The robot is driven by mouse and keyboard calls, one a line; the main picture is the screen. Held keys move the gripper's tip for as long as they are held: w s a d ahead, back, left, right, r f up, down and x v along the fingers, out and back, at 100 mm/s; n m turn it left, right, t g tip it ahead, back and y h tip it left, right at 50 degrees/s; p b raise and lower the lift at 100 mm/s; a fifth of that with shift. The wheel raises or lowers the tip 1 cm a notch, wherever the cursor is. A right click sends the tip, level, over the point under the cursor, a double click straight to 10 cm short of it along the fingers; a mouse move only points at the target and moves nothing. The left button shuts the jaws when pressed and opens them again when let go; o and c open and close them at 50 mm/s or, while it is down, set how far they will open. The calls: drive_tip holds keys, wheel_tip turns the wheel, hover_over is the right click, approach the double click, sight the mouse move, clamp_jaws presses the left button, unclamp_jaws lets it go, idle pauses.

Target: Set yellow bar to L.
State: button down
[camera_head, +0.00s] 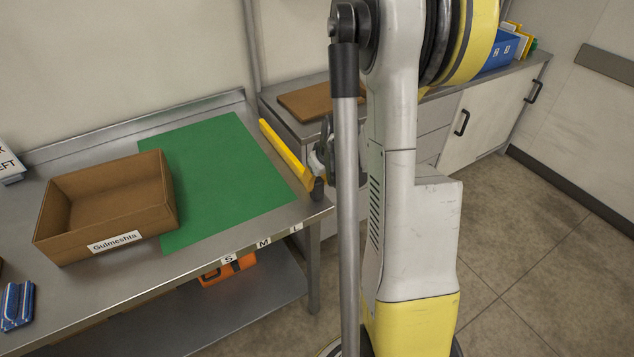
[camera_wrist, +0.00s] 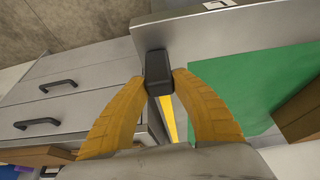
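The yellow bar (camera_head: 284,148) runs front to back along the right edge of the steel table, right of the green mat. A dark block (camera_head: 317,189) sits at its near end. The front rim carries labels S (camera_head: 228,258), M (camera_head: 263,243) and L (camera_head: 297,227); the bar's near end is right of L. In the wrist view, the yellow fingers of my gripper (camera_wrist: 159,76) press on both sides of the dark block (camera_wrist: 157,66), and part of the bar (camera_wrist: 167,118) shows between them. In the head view, my arm hides most of the gripper.
A brown "Gulmeshta" box (camera_head: 108,210) overlaps the left part of the green mat (camera_head: 222,175). An orange object (camera_head: 228,270) is on the lower shelf. A counter with a brown board (camera_head: 308,101) and blue binders (camera_head: 500,55) stands behind. Floor at right is clear.

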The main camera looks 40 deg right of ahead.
drive_tip(key=shift+a, duration=0.15)
drive_tip(key=a, duration=0.3)
drive_tip(key=w+a, duration=0.1)
drive_tip(key=a, duration=0.2)
drive_tip(key=w+a, duration=0.1)
drive_tip(key=a, duration=0.2)
drive_tip(key=shift+w+a+b, duration=0.2)
drive_tip(key=shift+a+b, duration=0.1)
drive_tip(key=c, duration=1)
unclamp_jaws()
drive_tip(key=shift+d, duration=0.1)
drive_tip(key=v, duration=1.2)
